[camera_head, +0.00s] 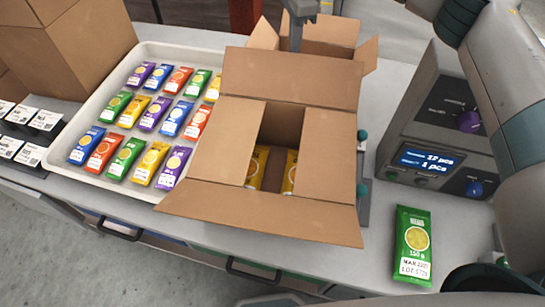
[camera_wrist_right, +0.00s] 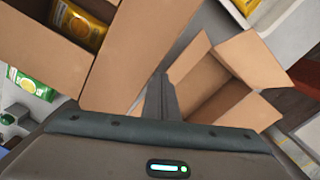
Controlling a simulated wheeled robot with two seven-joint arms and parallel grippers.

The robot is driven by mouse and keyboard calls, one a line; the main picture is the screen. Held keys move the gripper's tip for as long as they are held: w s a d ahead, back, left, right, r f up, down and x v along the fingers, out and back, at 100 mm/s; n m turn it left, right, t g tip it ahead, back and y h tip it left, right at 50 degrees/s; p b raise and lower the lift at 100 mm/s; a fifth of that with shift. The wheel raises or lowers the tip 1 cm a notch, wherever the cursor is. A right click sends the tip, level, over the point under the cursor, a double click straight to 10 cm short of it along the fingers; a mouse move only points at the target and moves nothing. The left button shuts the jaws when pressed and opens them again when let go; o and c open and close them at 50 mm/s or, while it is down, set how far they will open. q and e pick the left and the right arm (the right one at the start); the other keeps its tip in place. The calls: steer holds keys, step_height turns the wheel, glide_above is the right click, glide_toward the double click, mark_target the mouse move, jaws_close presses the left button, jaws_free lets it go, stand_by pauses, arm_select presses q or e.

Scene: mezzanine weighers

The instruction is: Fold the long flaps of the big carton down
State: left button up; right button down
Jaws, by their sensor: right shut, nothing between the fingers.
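The big carton (camera_head: 330,160) stands open on the bench in the head view, with yellow packets (camera_head: 257,167) visible inside. Its two short flaps (camera_head: 228,143) are folded inward, leaving a gap between them. The near long flap (camera_head: 260,214) slopes outward toward me. The far long flap (camera_head: 290,78) stands out at the back, also unfolded. My right gripper (camera_head: 296,47) is shut and empty, pointing down just behind the far long flap. In the right wrist view my gripper (camera_wrist_right: 160,78) is beside this flap (camera_wrist_right: 140,45). My left gripper is not in view.
A smaller open carton (camera_head: 345,33) stands behind the big one. A weigher (camera_head: 433,135) and a green packet (camera_head: 412,246) are on the right.

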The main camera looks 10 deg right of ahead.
stand_by(0.5)
step_height(320, 180, up, 10)
steer(key=s+p, duration=0.1)
steer(key=p, duration=0.2)
steer(key=shift+s+a+f, duration=0.15)
steer(key=shift+s+a, duration=0.05)
steer(key=shift+a, duration=0.05)
stand_by(0.4)
steer(key=shift+s+f, duration=0.1)
stand_by(0.5)
